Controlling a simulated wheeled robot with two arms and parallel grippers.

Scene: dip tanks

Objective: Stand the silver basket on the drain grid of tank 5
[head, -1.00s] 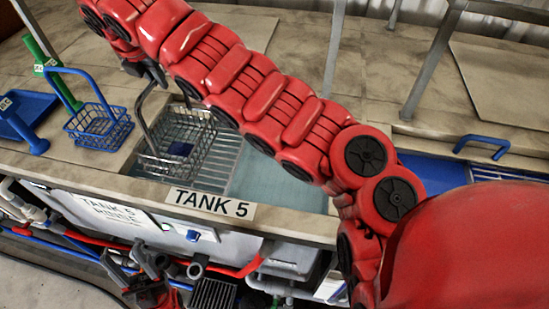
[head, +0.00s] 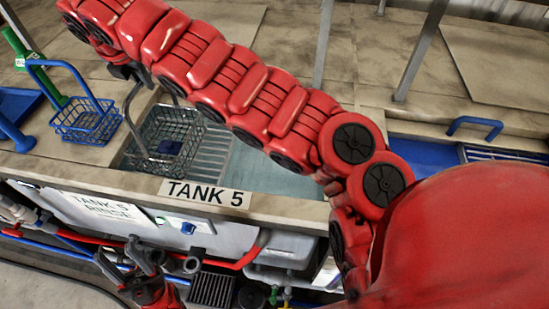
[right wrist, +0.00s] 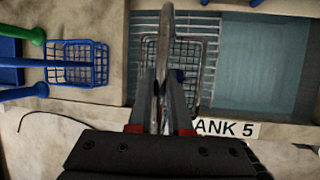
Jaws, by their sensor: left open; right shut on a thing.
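The silver basket (head: 160,135) is a wire basket with a tall loop handle and a dark blue piece inside. It is in the left part of tank 5's opening, over the slatted drain grid (head: 212,152). Whether its bottom touches the grid is hard to tell. My right gripper (head: 127,72) is shut on the handle above it, partly hidden by my arm. In the right wrist view, the gripper (right wrist: 162,88) hides part of the silver basket (right wrist: 203,60); grid slats (right wrist: 192,18) show behind. My left gripper (head: 145,260) is open and empty, low in front of the tank.
A blue basket (head: 85,122) stands on the counter just left of the tank, near a green-handled object (head: 20,50) and a blue tray (head: 18,103). The tank's blue-grey water (head: 270,172) lies right of the grid. Metal posts (head: 420,50) rise behind.

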